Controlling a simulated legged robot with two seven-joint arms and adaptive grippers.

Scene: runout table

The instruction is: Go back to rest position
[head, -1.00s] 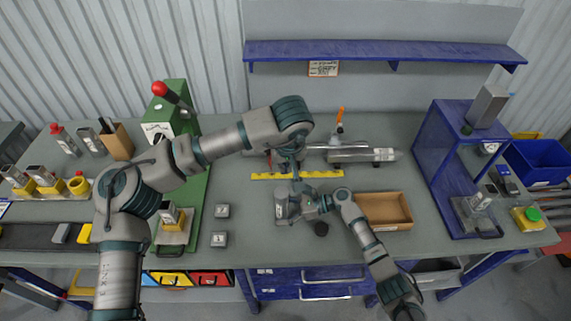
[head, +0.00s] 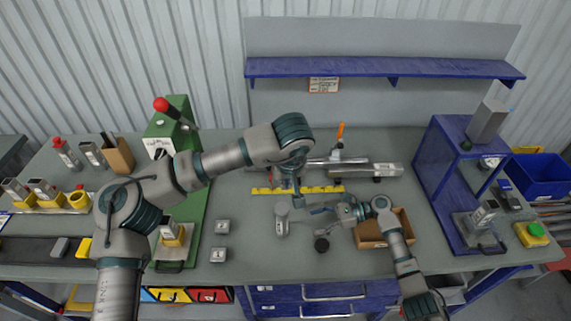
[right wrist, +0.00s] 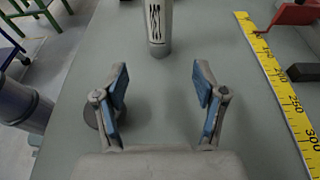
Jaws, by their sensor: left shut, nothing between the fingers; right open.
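My left gripper (head: 297,192) hangs above the table near the yellow measuring strip (head: 265,190), its fingers closed with nothing between them. My right gripper (head: 318,209) is open and empty, to the right of a grey cylinder (head: 282,222) standing on the table. In the right wrist view its two blue-padded fingers (right wrist: 160,85) are spread wide, with bare table between them. The cylinder (right wrist: 158,25), with black marks, stands beyond the fingertips, apart from them. My left wrist partly hides the fixture behind it.
A dark round puck (head: 321,244) lies below my right gripper. A cardboard tray (head: 370,241) sits partly under my right forearm. A green press (head: 180,125) stands near my left arm, a blue stand (head: 440,160) at right.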

